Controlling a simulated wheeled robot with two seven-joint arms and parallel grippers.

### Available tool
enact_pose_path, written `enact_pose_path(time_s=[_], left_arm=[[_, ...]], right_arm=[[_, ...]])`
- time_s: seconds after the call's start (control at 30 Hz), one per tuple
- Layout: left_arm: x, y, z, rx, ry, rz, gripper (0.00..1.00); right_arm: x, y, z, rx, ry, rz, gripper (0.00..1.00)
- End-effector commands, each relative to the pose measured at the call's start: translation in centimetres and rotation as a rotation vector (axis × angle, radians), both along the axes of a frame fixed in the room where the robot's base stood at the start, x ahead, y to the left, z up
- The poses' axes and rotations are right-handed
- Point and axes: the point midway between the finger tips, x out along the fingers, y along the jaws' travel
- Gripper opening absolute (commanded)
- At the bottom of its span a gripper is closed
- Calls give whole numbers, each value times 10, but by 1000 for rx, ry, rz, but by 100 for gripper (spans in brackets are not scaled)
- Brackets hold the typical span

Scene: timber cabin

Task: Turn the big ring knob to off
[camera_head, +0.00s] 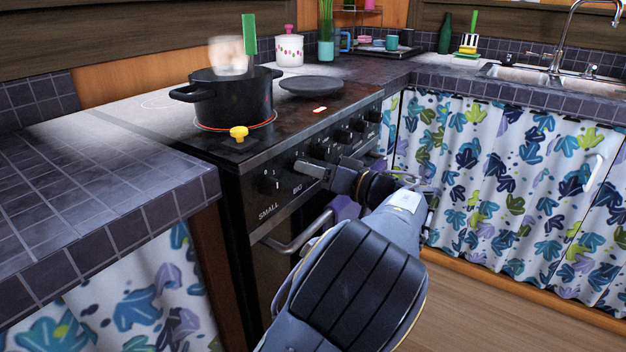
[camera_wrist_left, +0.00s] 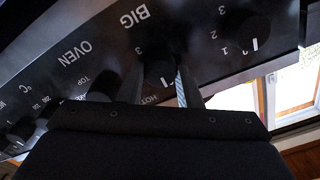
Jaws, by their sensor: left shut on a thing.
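The stove's front panel (camera_head: 284,198) carries a row of dark knobs. In the left wrist view, the big ring knob (camera_wrist_left: 158,70) is a round black knob beside the upside-down word BIG, with a small white mark on its lower edge. My left gripper (camera_wrist_left: 160,88) has one finger on each side of this knob and is shut on it. In the head view the left gripper (camera_head: 312,171) reaches the panel just above the BIG label and hides most of the knob. The small ring knob (camera_head: 267,185) is to its left, free. My right gripper is not in view.
A black pot (camera_head: 232,102) with steam above it stands on a ring with a glowing red edge. A yellow object (camera_head: 239,133) lies near the stove's front edge. A dark flat pan or plate (camera_head: 312,86) is behind. The oven handle (camera_head: 290,238) sticks out below the panel.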

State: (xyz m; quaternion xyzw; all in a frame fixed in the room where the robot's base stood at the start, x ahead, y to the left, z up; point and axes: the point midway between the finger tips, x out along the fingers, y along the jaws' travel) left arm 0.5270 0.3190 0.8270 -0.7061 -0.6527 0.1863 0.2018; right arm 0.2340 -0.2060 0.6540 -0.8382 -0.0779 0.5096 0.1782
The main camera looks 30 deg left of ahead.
Motion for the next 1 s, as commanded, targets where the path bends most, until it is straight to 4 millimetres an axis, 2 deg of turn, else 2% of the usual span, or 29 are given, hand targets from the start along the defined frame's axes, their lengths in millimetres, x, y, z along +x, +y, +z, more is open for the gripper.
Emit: enact_pose_path(time_s=[0.17, 0.63, 0.67, 0.8, 1.0], left_arm=[[-1, -1, -3, -8, -35, 1, 9], [0, -1, -2, -9, -48, 1, 9], [0, -1, -2, -9, -48, 1, 34], [0, -1, -2, -7, -48, 0, 52], [0, 0, -1, -6, -48, 0, 53]], right_arm=[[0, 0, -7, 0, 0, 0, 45], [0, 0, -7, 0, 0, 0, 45], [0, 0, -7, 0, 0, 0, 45], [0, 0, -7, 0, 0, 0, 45], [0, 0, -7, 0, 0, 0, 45]])
